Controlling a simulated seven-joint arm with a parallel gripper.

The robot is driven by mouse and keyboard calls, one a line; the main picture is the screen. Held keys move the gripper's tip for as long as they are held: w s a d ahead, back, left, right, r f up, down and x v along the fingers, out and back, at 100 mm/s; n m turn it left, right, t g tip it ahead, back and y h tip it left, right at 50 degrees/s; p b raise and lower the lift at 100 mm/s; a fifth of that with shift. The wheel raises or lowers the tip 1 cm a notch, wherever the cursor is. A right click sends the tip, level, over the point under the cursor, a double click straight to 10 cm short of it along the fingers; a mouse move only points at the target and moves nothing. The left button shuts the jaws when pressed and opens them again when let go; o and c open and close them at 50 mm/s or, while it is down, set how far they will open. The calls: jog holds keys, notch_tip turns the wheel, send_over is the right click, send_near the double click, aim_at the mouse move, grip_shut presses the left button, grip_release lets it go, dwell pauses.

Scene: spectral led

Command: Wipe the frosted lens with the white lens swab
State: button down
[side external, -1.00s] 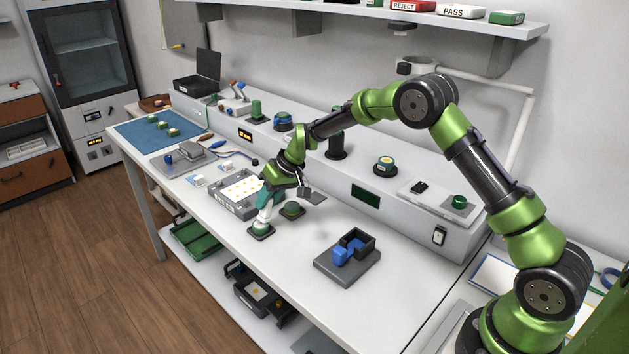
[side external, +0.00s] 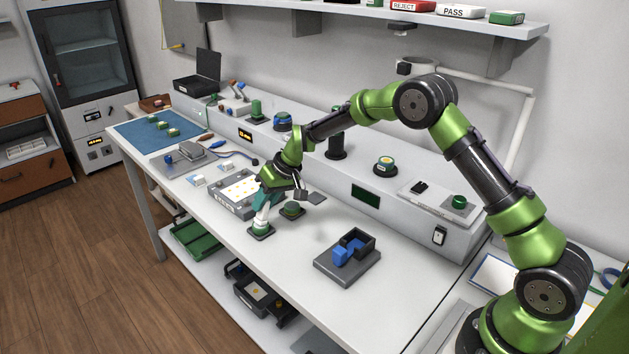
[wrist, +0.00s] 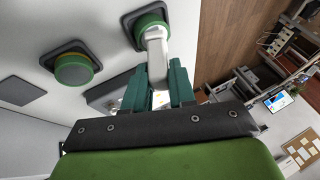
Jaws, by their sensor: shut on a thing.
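The white lens swab (wrist: 156,48) is between the teal fingertips of my gripper (wrist: 157,88) in the wrist view. In the side view my gripper (side external: 268,199) holds the swab (side external: 262,217) tilted, with its lower end down at a round green piece (side external: 261,229) on a dark square base. This piece also shows in the wrist view (wrist: 150,22), partly behind the swab; I cannot tell whether they touch. A second round green piece with a yellow band (wrist: 73,68) stands beside it, also in the side view (side external: 292,209). I cannot tell which piece carries the frosted lens.
A dark holder with blue blocks (side external: 350,249) on a grey plate is to the right. The grey instrument housing (side external: 325,178) runs behind. Bare white table lies in front and to the right.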

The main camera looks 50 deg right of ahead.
jog(key=shift+d+r, duration=0.1)
jog(key=shift+d, duration=0.8)
jog(key=shift+a, duration=2.25)
jog(key=shift+d+f, duration=0.2)
jog(key=shift+d, duration=2.05)
